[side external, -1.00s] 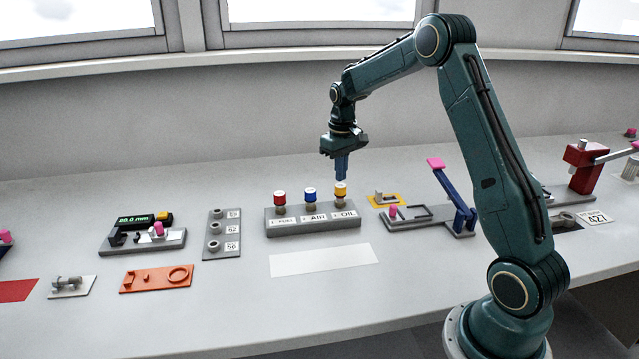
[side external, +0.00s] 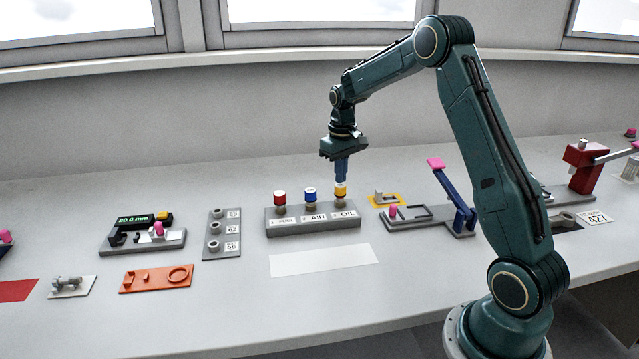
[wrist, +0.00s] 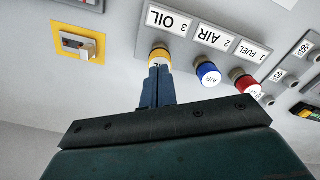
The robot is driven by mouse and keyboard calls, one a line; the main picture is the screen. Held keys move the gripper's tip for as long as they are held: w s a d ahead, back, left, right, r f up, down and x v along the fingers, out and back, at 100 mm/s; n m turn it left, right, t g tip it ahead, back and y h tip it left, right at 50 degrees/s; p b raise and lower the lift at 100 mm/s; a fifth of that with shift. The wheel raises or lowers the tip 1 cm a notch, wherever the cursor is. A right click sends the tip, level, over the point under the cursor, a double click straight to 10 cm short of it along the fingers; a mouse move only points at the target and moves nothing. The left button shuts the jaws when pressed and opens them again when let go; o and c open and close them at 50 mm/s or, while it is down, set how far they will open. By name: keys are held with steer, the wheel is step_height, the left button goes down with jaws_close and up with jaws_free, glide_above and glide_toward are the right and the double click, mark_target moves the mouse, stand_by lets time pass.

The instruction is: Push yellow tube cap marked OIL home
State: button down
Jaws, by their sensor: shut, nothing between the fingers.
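The yellow OIL cap (side external: 341,194) with a white top sits on its stub at the right end of the grey block (side external: 284,230), above the label "3 OIL". In the wrist view the yellow cap (wrist: 160,55) shows just beyond the fingertips. My gripper (side external: 341,182) is shut and points straight down, its tips at the cap's top; they look to be touching it. In the wrist view my gripper (wrist: 158,68) covers part of the cap. How far the cap is seated is hard to tell.
A blue AIR cap (side external: 310,195) and a red FUEL cap (side external: 279,197) stand to the left on the same block. A yellow-framed plate (side external: 386,200) and a grey fixture with a blue lever (side external: 459,200) are close on the right. A blank white strip (side external: 322,260) lies in front.

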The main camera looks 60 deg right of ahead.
steer(key=shift+f, duration=1)
stand_by(0.4)
steer(key=shift+r, duration=0.1)
steer(key=shift+r, duration=3.5)
